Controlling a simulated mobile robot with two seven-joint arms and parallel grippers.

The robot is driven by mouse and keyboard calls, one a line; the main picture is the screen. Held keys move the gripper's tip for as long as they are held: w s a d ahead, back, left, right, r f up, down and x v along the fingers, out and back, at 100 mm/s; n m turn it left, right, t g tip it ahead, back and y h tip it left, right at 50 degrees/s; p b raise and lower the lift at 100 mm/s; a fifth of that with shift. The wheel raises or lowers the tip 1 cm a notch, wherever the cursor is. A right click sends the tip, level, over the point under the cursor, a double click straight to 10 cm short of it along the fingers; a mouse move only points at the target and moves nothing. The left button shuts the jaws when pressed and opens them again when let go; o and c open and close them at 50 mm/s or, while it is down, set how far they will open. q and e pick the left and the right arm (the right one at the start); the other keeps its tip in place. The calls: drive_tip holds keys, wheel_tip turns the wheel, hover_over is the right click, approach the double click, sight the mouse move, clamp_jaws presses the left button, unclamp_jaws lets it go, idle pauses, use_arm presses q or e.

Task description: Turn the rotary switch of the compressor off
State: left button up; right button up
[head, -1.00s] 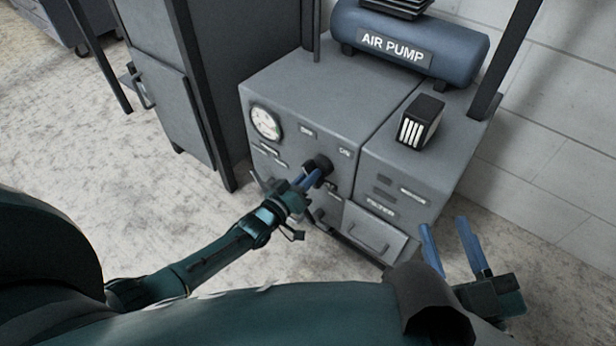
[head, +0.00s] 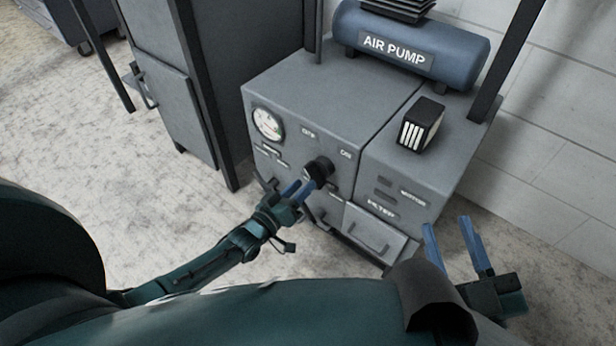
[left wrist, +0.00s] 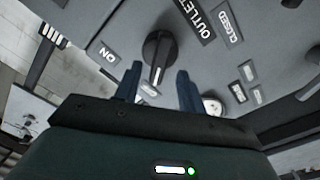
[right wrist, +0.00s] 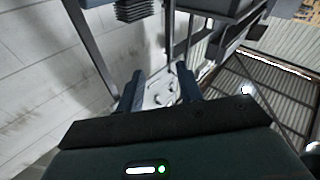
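The compressor is a grey cabinet (head: 335,95) with a blue tank marked AIR PUMP on top. Its black rotary switch (head: 320,169) sits on the front face, below small OFF and ON labels. In the left wrist view the switch (left wrist: 158,52) is a dark knob with a white mark at its lower end. The ON label (left wrist: 107,53) is left of it. My left gripper (head: 298,188) is open just in front of the switch, its fingertips seemingly short of the knob. My right gripper (head: 452,243) is open and empty, right of the cabinet front.
A round gauge (head: 267,123) is left of the switch. A drawer-like panel with a handle (head: 374,236) is below right. A black box with white stripes (head: 420,124) stands on top. A tall grey cabinet (head: 175,110) stands left. The floor in front is clear.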

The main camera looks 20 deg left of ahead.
use_arm(q)
drive_tip(key=p+v, duration=0.2)
drive_tip(key=v, duration=0.7)
drive_tip(key=shift+s, duration=0.15)
use_arm(e)
drive_tip(key=shift+d+f+g+h, duration=0.4)
drive_tip(key=shift+d+f+h, duration=0.05)
drive_tip(key=shift+f+h, duration=0.2)
drive_tip(key=shift+s+r, duration=0.1)
